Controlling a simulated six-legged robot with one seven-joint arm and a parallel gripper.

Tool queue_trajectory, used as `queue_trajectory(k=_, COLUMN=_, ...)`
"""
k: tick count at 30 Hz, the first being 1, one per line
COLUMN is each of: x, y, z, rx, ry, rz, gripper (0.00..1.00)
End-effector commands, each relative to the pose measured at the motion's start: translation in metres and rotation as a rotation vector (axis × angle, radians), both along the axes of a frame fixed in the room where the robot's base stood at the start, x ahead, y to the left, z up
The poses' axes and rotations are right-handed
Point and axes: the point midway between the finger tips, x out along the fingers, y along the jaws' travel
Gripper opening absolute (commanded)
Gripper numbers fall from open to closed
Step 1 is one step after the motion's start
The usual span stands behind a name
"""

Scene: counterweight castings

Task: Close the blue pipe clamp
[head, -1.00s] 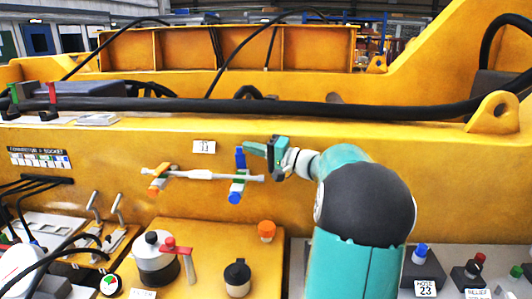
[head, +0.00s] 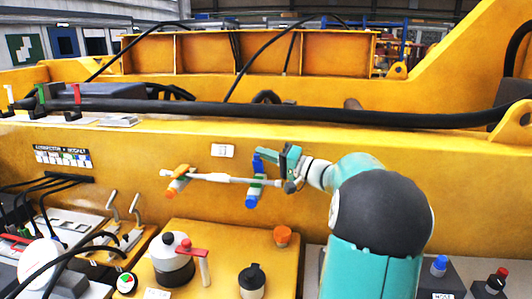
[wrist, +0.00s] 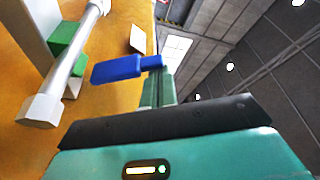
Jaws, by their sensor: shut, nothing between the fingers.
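The blue pipe clamp (head: 252,200) sits on the right part of a thin pale pipe (head: 215,177). Its upper blue flap (head: 258,163) stands up away from the pipe; in the wrist view the blue flap (wrist: 118,70) juts out beside the pipe (wrist: 75,65), so the clamp looks open. A green part (wrist: 68,42) of it lies against the pipe. My gripper (head: 288,157) is shut and empty, just right of the flap. In the wrist view the fingers (wrist: 158,85) reach close to the flap's end; I cannot tell whether they touch.
An orange clamp (head: 177,182) is at the pipe's left end. A yellow beam (head: 120,150) stands behind the pipe. A black hose runs along the top.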

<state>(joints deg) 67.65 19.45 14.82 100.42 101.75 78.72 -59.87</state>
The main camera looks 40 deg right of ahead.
Motion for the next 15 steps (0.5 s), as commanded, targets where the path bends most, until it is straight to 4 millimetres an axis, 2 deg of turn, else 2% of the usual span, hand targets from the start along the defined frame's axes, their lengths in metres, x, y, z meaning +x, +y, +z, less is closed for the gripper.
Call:
queue_trajectory(k=5, x=-0.007, y=0.009, z=-0.004, rx=-0.103, ry=-0.08, rz=0.001, gripper=0.0)
queue_trajectory(k=15, x=-0.019, y=0.026, z=-0.019, rx=-0.098, ry=-0.075, rz=0.001, gripper=0.0)
